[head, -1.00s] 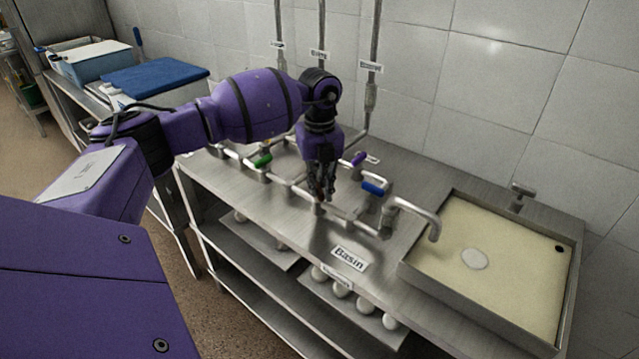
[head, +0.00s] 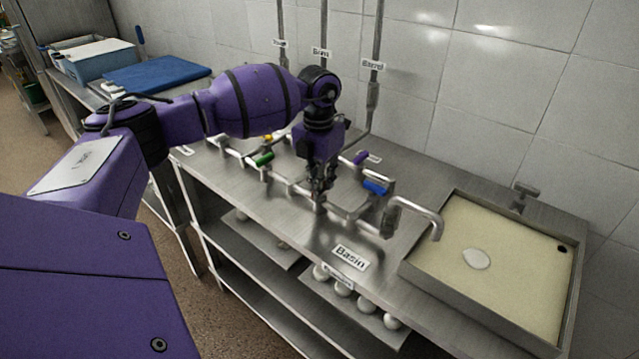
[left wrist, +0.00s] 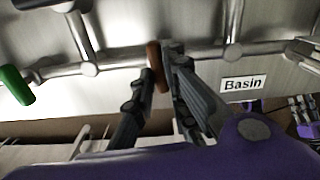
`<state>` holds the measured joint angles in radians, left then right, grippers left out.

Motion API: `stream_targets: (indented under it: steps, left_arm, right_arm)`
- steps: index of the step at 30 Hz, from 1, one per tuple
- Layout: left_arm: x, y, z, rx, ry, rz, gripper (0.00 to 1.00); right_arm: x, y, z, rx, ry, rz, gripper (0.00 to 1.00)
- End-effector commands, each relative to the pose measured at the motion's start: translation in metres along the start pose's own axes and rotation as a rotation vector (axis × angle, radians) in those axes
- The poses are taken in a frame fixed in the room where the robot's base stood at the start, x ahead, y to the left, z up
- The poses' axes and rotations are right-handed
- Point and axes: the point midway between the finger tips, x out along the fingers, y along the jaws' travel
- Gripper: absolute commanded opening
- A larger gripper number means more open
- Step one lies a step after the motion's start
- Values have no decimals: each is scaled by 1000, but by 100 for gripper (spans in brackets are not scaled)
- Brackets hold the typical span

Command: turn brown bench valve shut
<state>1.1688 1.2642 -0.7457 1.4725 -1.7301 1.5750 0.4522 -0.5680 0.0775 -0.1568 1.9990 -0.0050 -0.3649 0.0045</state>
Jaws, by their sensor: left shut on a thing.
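The brown valve handle (left wrist: 157,67) shows in the left wrist view, on a steel pipe run at the bench. My left gripper (left wrist: 160,85) has its fingers on either side of the handle and is shut on it. In the head view my left gripper (head: 320,190) points down over the pipes, and its fingers hide the brown handle there. The pipe run (left wrist: 118,60) passes behind the handle. My right gripper is in neither view.
Green (head: 263,159), purple (head: 361,158) and blue (head: 375,187) valve handles sit on nearby pipes. A spout (head: 425,214) reaches over the basin (head: 490,300) at right. A Basin label (head: 350,257) lies on the bench front. Vertical pipes (head: 375,60) rise along the wall.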

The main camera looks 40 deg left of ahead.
Motion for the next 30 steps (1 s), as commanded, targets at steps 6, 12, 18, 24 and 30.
stream_targets:
  steps: [6,12,18,24,30]
  left_arm:
    - [0,0,0,81,0,0,0]
    - [0,1,0,111,0,0,0]
    - [0,1,0,116,0,0,0]
    - [0,1,0,116,0,0,0]
    - [0,1,0,115,0,0,32]
  right_arm:
    - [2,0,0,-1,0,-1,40]
    - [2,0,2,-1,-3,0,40]
    - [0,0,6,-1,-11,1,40]
    - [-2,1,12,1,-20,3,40]
    - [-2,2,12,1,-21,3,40]
